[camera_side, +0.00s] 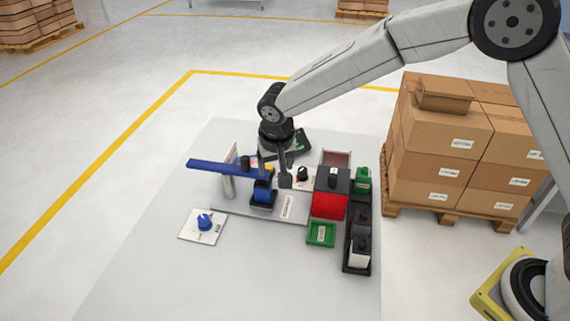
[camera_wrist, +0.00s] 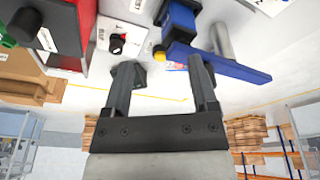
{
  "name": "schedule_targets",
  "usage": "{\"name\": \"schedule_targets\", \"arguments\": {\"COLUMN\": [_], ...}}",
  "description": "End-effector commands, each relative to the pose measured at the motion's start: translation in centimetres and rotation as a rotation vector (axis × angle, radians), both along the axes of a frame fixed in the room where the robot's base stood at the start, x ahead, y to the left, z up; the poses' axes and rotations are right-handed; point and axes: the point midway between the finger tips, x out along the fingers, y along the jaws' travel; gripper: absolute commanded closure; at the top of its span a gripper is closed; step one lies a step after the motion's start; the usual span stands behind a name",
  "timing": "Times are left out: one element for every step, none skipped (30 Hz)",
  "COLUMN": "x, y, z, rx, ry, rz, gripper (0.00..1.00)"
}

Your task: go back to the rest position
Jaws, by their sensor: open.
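My gripper (camera_side: 275,172) is over the back middle of the white table (camera_side: 150,275), its fingers pointing down. In the wrist view my gripper (camera_wrist: 161,82) has its two dark fingers apart, with no object seen between them. A blue device with a long blue bar (camera_side: 212,167) stands close by the fingers in the side view. The blue bar also shows in the wrist view (camera_wrist: 225,65), just beyond the right finger. I cannot tell whether a finger touches it.
A black and red box (camera_side: 328,205), a green tray (camera_side: 320,234) and a black rack (camera_side: 357,262) stand to the right. A blue knob on a white plate (camera_side: 204,223) lies front left. Stacked cartons (camera_side: 445,150) stand beyond the table's right edge. The table's front is clear.

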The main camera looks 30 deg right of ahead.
Motion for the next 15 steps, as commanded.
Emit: {"name": "schedule_targets", "arguments": {"x": [-0.7,-1.2,-1.8,-2.2,-2.7,-3.4,-4.0,-4.5,-5.3,-5.9,-6.5,-7.3,-8.0,-8.6,-9.6], "y": [-1.5,-2.2,-3.2,-3.9,-4.6,-5.5,-6.2,-6.8,-7.7,-8.4,-9.0,-9.8,-10.4,-11.0,-11.7], "z": [0.4,0.6,0.7,0.8,1.0,1.1,1.2,1.3,1.4,1.5,1.5,1.6,1.6,1.7,1.7], "rx": [0.005,0.008,0.011,0.013,0.015,0.02,0.021,0.024,0.026,0.028,0.03,0.033,0.035,0.036,0.037], "ry": [0.004,0.008,0.012,0.012,0.015,0.016,0.018,0.02,0.021,0.023,0.022,0.022,0.022,0.022,0.022], "rz": [0.01,0.02,0.032,0.043,0.051,0.063,0.073,0.081,0.093,0.101,0.11,0.12,0.129,0.138,0.148], "gripper": [0.25,0.25,0.25,0.25,0.25,0.25,0.25,0.25,0.25,0.25,0.25,0.25,0.25,0.25,0.25]}}
